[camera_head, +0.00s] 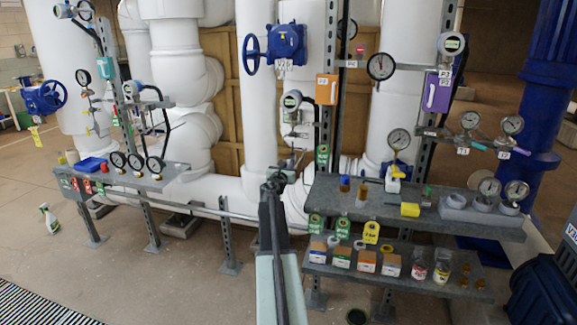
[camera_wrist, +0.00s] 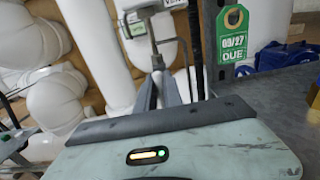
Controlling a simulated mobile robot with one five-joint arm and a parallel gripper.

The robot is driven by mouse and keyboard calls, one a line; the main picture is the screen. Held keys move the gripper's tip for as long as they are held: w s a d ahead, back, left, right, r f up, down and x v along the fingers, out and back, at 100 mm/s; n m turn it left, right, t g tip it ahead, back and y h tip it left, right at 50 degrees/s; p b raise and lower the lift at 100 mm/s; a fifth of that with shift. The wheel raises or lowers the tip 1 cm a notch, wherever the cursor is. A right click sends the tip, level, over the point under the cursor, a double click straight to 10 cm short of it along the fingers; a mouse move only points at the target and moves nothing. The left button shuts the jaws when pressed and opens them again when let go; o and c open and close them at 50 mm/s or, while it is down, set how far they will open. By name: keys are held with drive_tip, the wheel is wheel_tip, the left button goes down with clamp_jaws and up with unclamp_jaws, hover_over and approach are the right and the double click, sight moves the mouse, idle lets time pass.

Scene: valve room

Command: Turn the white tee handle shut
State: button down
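A small pale tee-shaped handle (camera_wrist: 158,62) hangs on a thin metal stem below a grey-white fitting in the wrist view, just at the tips of my gripper. My gripper (camera_wrist: 160,78) points up at it, its two grey fingers close together. I cannot tell whether they touch the handle or have closed on it. In the head view my gripper (camera_head: 276,180) reaches up below the round-faced transmitter (camera_head: 291,100). The handle is too small and partly covered there to make out.
A green due tag (camera_wrist: 233,33) hangs on the grey upright right of my gripper. A grey shelf (camera_head: 440,215) with bottles, boxes and gauges stands to the right. White pipes (camera_head: 258,100) stand behind. A smaller gauge bench (camera_head: 130,180) is at left. Floor is open at lower left.

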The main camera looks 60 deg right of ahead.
drive_tip(key=shift+m, duration=0.4)
drive_tip(key=m, duration=0.3)
drive_tip(key=shift+s+f+m, duration=0.1)
drive_tip(key=shift+s+m, duration=0.05)
drive_tip(key=shift+m, duration=0.25)
drive_tip(key=m, duration=0.4)
drive_tip(key=shift+s+f+m, duration=0.1)
drive_tip(key=shift+s+m, duration=0.05)
drive_tip(key=shift+m, duration=0.15)
drive_tip(key=shift+s+f+m+b, duration=0.15)
drive_tip(key=shift+m+b, duration=0.1)
drive_tip(key=shift+m, duration=1.95)
drive_tip(key=shift+w+f+m+b, duration=0.15)
drive_tip(key=shift+m+b, duration=0.1)
drive_tip(key=shift+m, duration=1.95)
drive_tip(key=shift+s, duration=0.1)
drive_tip(key=c, duration=1.5)
unclamp_jaws()
